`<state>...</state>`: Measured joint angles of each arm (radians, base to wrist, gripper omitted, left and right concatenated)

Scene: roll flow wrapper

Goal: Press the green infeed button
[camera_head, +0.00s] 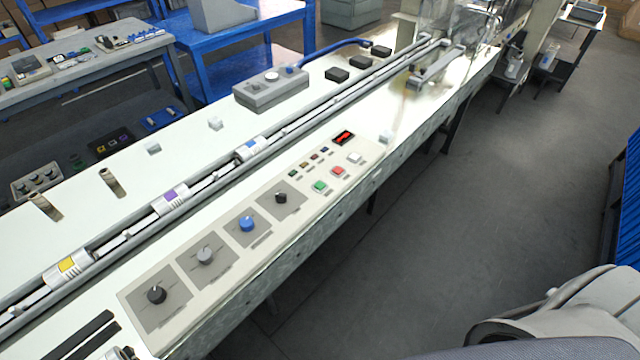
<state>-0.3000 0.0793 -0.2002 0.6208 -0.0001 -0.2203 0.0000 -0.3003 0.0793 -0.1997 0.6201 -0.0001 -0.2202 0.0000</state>
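A green square button (320,187) is on the light control panel (228,285) that runs along the near edge of the machine. A red button (338,171) and a white button (355,158) sit beside it, further up the panel. The label by the green button is too small to read. Nothing touches or covers it. Neither of my grippers can be made out. A large grey-white part at the bottom right looks like a link of my own arm.
Several knobs, one a blue knob (247,223), line the panel left of the buttons. A red display (344,137) stands behind them. A conveyor channel (208,185) carries wrapped rolls. A grey box (270,90) stands behind it. Open floor (440,250) lies to the right.

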